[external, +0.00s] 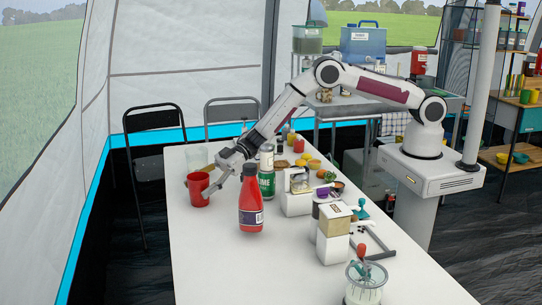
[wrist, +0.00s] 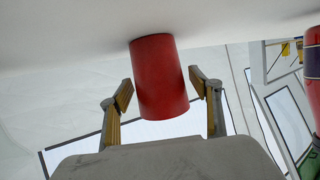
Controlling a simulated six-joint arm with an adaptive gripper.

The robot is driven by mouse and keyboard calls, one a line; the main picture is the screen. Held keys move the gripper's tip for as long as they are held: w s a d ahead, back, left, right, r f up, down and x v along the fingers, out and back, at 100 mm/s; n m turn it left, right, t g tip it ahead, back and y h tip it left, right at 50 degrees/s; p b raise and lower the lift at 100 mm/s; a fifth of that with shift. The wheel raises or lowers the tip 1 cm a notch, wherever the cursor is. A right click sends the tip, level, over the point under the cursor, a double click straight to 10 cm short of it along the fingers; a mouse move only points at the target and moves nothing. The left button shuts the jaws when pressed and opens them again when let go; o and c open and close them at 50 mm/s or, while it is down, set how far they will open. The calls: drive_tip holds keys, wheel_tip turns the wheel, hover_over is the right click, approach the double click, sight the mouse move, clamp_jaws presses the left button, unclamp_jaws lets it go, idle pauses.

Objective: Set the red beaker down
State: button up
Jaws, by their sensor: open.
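The red beaker (external: 198,189) stands upright on the white table (external: 215,255) near its left edge in the external view. In the wrist view the red beaker (wrist: 159,78) is between the two fingers, with a visible gap on each side. My gripper (external: 213,178) is open around the beaker at the table's left side. In the wrist view my gripper (wrist: 160,88) shows both yellow-padded fingers spread apart. Part of the beaker's right side is close to the fingers in the external view.
A red bottle (external: 251,202) stands right of the beaker, with a green-labelled can (external: 267,177) behind it. White containers and small foods crowd the table's right side. The front left of the table is clear.

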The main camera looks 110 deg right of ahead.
drive_tip(key=v, duration=1.1)
drive_tip(key=shift+s+d, duration=0.15)
drive_tip(key=shift+s, duration=0.15)
drive_tip(key=shift+r, duration=0.15)
idle(0.4)
wheel_tip(320, 180, up, 9)
drive_tip(key=d+m+h, duration=0.1)
drive_tip(key=d+h, duration=0.1)
drive_tip(key=h, duration=0.1)
drive_tip(key=s+r+m+g+h, duration=0.25)
drive_tip(key=s+r+h, duration=0.35)
drive_tip(key=s+r, duration=0.85)
drive_tip(key=s+a+g, duration=0.1)
drive_tip(key=s+a, duration=0.2)
drive_tip(key=s, duration=0.8)
drive_tip(key=s+a+m+g+y, duration=0.1)
drive_tip(key=s+a+g, duration=0.1)
drive_tip(key=s, duration=1)
drive_tip(key=s+a+m+g+y, duration=0.1)
drive_tip(key=s+a, duration=0.4)
drive_tip(key=s, duration=0.7)
drive_tip(key=shift+f, duration=0.25)
